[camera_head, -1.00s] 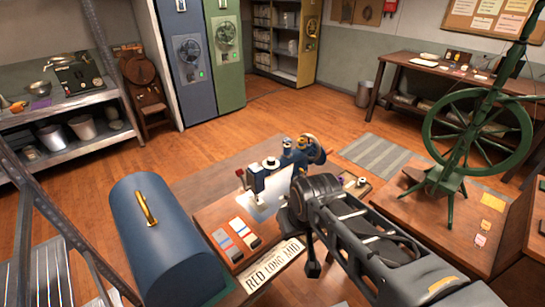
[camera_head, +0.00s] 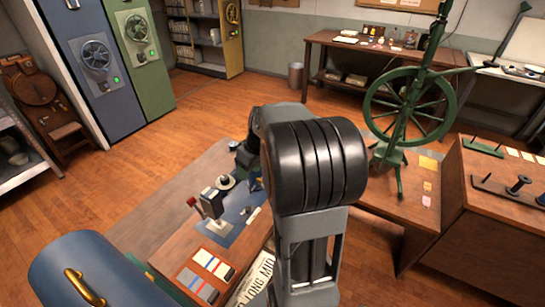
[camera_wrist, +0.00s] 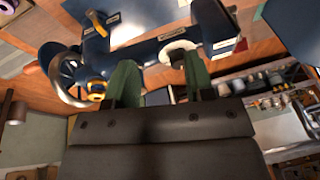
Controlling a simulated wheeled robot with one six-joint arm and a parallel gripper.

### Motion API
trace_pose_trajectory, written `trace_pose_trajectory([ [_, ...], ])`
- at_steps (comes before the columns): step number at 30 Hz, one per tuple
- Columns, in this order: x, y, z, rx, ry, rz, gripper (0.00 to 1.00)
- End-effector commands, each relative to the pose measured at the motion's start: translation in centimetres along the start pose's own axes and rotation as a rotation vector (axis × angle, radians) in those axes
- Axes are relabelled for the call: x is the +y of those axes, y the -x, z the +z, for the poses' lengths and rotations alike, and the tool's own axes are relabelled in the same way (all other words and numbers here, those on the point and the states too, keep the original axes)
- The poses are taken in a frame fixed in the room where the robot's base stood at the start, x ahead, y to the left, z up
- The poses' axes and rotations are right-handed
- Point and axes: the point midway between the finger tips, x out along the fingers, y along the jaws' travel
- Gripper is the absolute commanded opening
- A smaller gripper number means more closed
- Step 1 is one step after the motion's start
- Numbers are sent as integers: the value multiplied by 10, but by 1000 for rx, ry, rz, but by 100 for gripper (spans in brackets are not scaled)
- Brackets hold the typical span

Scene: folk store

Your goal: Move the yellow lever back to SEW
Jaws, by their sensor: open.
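The dark blue sewing machine (camera_head: 211,204) stands on the wooden table in the head view, with my arm covering its right part. In the wrist view the machine body (camera_wrist: 150,48) lies across the picture beyond my fingers. A yellow curved piece, probably the lever (camera_wrist: 100,24), sits between two small white label plates at the upper left. The plates' text is unreadable, so its setting cannot be told. My gripper (camera_wrist: 160,84) is open and empty, its two green fingers apart near the machine body. The lever is beyond and left of them. The head view hides my gripper.
A spoked handwheel (camera_wrist: 68,76) with a yellow knob (camera_wrist: 97,88) is beside the left finger. A white spool (camera_wrist: 178,52) is near the right finger. A blue domed cover (camera_head: 88,270) and color cards (camera_head: 205,275) lie nearby. A green spinning wheel (camera_head: 410,105) stands at right.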

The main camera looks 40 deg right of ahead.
Motion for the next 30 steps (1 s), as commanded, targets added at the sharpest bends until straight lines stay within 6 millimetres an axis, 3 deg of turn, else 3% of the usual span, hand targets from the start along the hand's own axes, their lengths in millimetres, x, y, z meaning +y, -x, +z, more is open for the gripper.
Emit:
trace_pose_trajectory([
  [1,24,-3,0,6,2,-21,49],
  [3,52,-8,1,26,24,-43,49],
  [6,83,-14,6,53,49,-65,49],
  [10,107,-20,12,78,73,-79,49],
  [16,116,-29,15,89,84,-83,49],
  [30,113,-66,12,87,85,-82,49],
])
